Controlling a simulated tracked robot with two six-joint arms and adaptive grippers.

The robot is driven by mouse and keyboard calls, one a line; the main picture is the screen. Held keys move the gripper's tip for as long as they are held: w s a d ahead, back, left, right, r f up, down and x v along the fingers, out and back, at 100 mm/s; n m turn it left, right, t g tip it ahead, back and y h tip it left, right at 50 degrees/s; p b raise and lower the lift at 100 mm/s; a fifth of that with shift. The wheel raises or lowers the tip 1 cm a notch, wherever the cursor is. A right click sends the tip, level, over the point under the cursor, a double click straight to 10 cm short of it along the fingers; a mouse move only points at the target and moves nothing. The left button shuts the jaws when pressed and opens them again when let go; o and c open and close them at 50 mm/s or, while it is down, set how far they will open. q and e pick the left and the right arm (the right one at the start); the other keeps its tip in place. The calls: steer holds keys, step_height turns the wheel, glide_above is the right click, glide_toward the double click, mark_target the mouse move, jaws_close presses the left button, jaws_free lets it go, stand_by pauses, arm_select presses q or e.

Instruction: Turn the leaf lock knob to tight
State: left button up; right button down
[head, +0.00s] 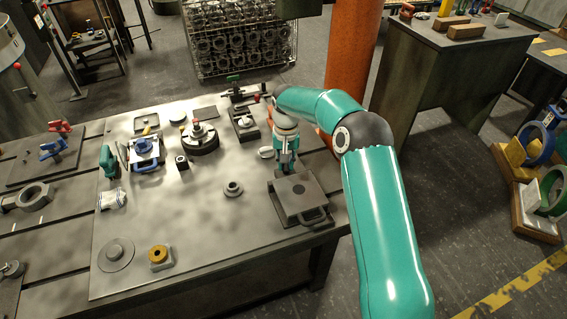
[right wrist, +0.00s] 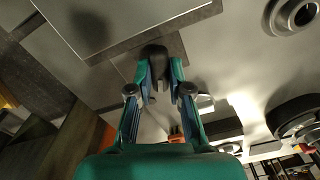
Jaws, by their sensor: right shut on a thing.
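A grey box-shaped fixture with a flat leaf plate (head: 299,197) sits at the right front of the bench. It has a round hole in its top and a loop handle on its front right side. My right gripper (head: 283,172) points down at the fixture's back edge. In the right wrist view, my right gripper (right wrist: 159,82) is shut on a dark knob (right wrist: 154,54) beside the edge of the plate (right wrist: 125,18). The fingers hide part of the knob, and its turn position cannot be read. In the head view the knob is hidden. My left gripper is not in view.
A small flanged ring (head: 233,189) stands left of the fixture. A round dark base with a red-topped part (head: 200,138) and a blue vise-like fixture (head: 146,153) stand farther back. The bench front middle is clear. An orange post (head: 352,50) rises behind the bench.

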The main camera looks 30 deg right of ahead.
steer(key=c, duration=1.4)
jaws_free()
steer(key=shift+w+r, duration=0.25)
steer(key=shift+o, duration=0.2)
steer(key=shift+s+f, duration=0.1)
step_height(320, 180, up, 12)
